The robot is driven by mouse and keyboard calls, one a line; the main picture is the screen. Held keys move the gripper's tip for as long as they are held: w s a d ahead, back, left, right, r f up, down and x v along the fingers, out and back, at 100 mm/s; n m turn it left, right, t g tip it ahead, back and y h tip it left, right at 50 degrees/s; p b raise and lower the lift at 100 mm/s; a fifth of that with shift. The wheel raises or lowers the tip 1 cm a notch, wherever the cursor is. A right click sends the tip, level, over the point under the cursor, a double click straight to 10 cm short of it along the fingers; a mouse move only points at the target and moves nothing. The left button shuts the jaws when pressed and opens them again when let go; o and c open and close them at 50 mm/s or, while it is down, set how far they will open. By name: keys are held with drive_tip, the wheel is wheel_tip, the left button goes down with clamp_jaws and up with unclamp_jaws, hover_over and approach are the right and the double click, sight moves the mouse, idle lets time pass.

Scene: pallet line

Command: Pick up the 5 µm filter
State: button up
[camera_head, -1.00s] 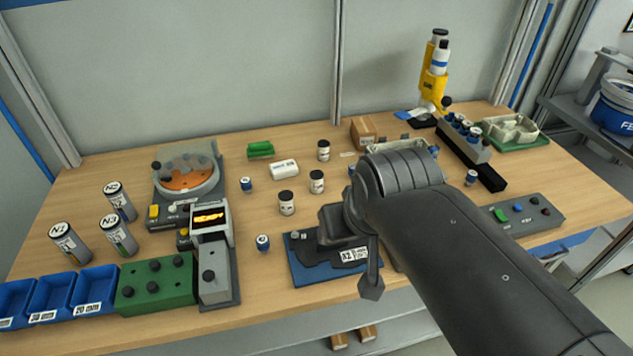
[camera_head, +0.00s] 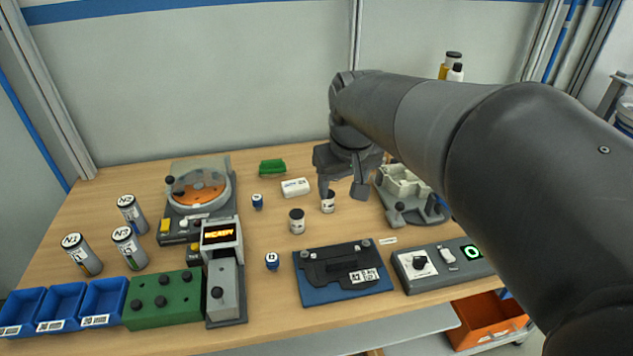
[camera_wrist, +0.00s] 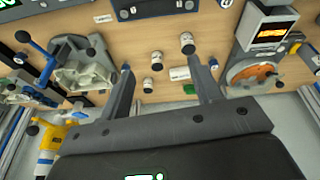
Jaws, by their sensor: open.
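No label reading 5 µm is legible, so I cannot tell which item is the filter. Small white jars with dark lids stand mid-table: a front jar (camera_head: 297,222) and a jar close to my gripper (camera_head: 328,202). The wrist view shows the front jar (camera_wrist: 187,44), the second jar (camera_wrist: 157,61) and a farther jar (camera_wrist: 148,85), hidden in the head view. A white block with a label (camera_head: 295,187) lies beside them, also in the wrist view (camera_wrist: 180,73). My gripper (camera_head: 342,193) is open and empty above the jar area; its fingers (camera_wrist: 160,72) are spread wide.
A blue plate with a black fixture (camera_head: 342,274) and a grey control box (camera_head: 440,264) line the front edge. A grey fixture (camera_head: 405,186) stands right of my gripper. Small blue-and-white vials (camera_head: 272,261) and a turntable device (camera_head: 197,193) are left. A green block (camera_head: 272,166) lies behind.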

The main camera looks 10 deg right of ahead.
drive_tip(key=w+d+f+n+g, duration=0.15)
drive_tip(key=w+f, duration=0.25)
drive_tip(key=w, duration=0.6)
drive_tip(key=g, duration=0.2)
approach(328, 201)
drive_tip(key=shift+w+d+n, duration=0.25)
drive_tip(key=shift+w+n, duration=0.1)
drive_tip(key=shift+w, duration=0.1)
drive_tip(key=shift+w+f, duration=0.2)
drive_tip(key=shift+f, duration=0.1)
wheel_tip(328, 201, down, 11)
drive_tip(key=shift+w+d+r, duration=0.1)
drive_tip(key=shift+w, duration=0.05)
drive_tip(key=c, duration=1)
drive_tip(key=shift+r, duration=0.1)
